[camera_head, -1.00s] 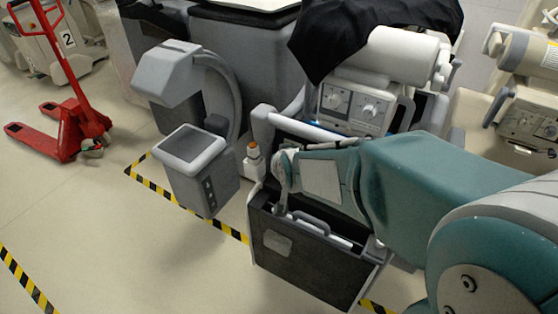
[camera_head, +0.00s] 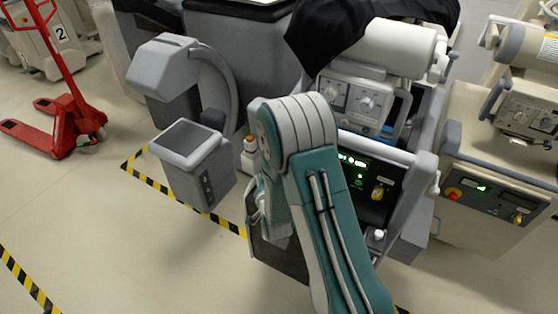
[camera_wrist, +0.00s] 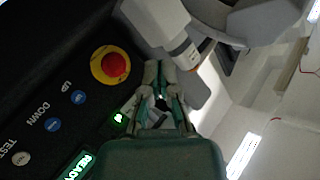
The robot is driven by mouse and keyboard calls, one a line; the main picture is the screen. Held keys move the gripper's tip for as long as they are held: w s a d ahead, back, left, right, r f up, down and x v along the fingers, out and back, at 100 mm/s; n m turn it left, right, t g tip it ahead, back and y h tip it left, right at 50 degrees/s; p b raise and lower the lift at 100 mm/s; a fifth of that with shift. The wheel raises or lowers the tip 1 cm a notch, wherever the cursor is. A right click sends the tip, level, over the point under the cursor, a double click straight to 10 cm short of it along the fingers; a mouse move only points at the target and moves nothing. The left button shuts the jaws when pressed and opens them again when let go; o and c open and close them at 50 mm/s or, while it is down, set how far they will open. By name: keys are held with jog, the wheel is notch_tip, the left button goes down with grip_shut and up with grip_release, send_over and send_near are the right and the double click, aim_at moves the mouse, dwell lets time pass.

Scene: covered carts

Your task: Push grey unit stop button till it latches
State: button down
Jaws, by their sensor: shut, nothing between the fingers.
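In the wrist view, a red stop button (camera_wrist: 115,66) on a yellow ring sits on a dark panel (camera_wrist: 60,40). My gripper (camera_wrist: 160,72) is shut and empty, just right of the button in that picture, with a gap between them; its height over the panel is unclear. In the head view, the grey unit (camera_head: 424,168) stands in the middle with a green-lit dark panel (camera_head: 372,183). My arm crosses in front of this unit, hiding part of the panel and its stop button. My gripper is mostly hidden there.
Blue buttons marked UP (camera_wrist: 78,97) and DOWN (camera_wrist: 53,124), and a green READY display (camera_wrist: 77,166), lie near the stop button.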

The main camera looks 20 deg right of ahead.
jog(key=shift+s+f+t, duration=0.15)
jog(key=shift+f+t, duration=0.05)
jog(key=shift+f, duration=0.3)
jog(key=shift+s+f+t, duration=0.15)
jog(key=shift+f+t, duration=0.05)
jog(key=shift+f, duration=0.3)
jog(key=shift+w+d, duration=3.1)
jog(key=shift+w, duration=0.05)
jog(key=shift+w+d+r, duration=0.1)
jog(key=shift+w+d, duration=0.15)
jog(key=shift+d, duration=0.05)
jog(key=shift+w+d, duration=0.35)
jog(key=shift+s+a, duration=0.65)
